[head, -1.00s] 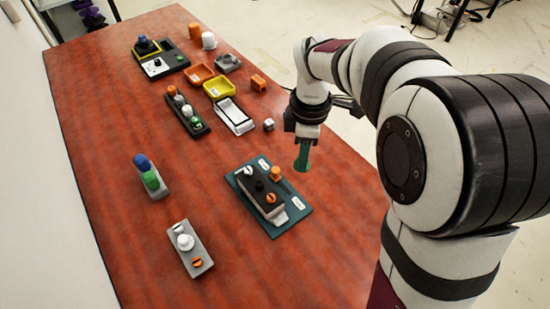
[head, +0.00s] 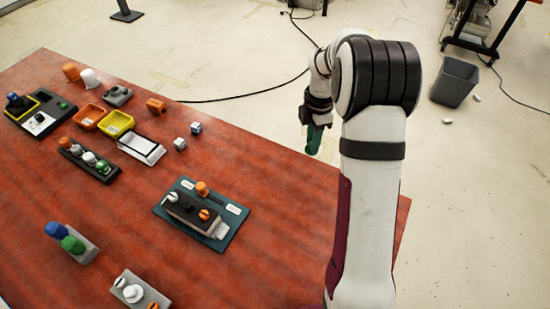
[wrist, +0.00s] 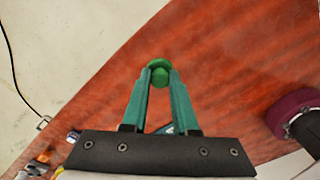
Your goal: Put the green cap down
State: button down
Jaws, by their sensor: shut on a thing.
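The green cap (wrist: 160,74) is between the fingertips of my gripper (wrist: 159,70) in the wrist view, and the fingers are shut on it. The fingers are green too. In the head view my gripper (head: 313,150) points down near the table's far right edge, to the right of the dark green plate. The cap cannot be told from the fingers there. In the wrist view bare table surface (wrist: 225,65) shows behind the cap. I cannot tell how high the cap is above it.
The dark green plate (head: 229,226) carries a dark block with knobs. A grey block (head: 89,255) holds a blue and a green piece. Two small cubes, yellow (head: 117,122) and orange (head: 90,115) trays and other devices stand farther left. The table between plate and right edge is clear.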

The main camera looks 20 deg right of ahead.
jog(key=w+a+f, duration=0.4)
jog(key=a, duration=0.1)
jog(key=w+a+f, duration=0.2)
jog(key=a, duration=0.1)
jog(key=shift+f, duration=1.95)
jog(key=c, duration=0.7)
grip_release()
jog(key=shift+f, duration=0.15)
